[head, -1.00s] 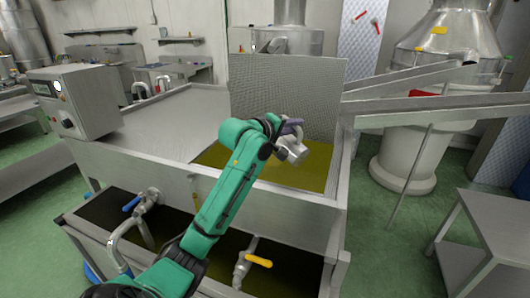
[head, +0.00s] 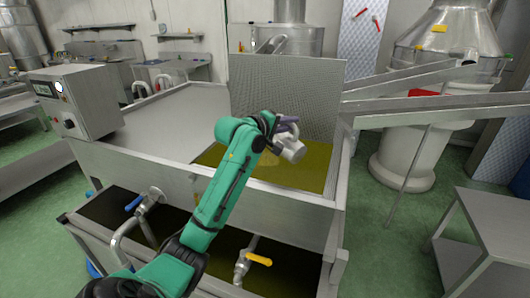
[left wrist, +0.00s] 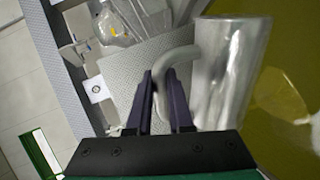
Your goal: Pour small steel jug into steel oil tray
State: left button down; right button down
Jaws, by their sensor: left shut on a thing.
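The small steel jug (head: 290,149) is held tilted above the steel oil tray (head: 265,208). The tray is a large open metal basin with yellow-green oil showing behind its front wall. My left gripper (head: 283,127) is over the tray and shut on the jug's handle. In the left wrist view, the gripper fingers (left wrist: 172,105) close around the curved handle, and the jug body (left wrist: 230,70) stands to their right with oil behind it. I see no stream from the jug, and its inside is hidden. My right gripper is not in view.
A perforated metal panel (head: 290,95) rises behind the oil. A grey control box (head: 88,100) stands at the tray's left corner. A lower basin with taps (head: 257,260) lies in front. Sloping metal chutes (head: 430,110) pass on the right, above a steel table (head: 490,220).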

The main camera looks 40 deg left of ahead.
pick_arm(q)
jog(key=shift+a+r+n+p, duration=0.3)
jog(key=shift+a+p, duration=0.1)
jog(key=shift+p, duration=0.15)
jog(key=shift+w+a+r+n+p, duration=0.1)
jog(key=shift+a+r+n+p, duration=0.25)
jog(key=shift+p, duration=0.45)
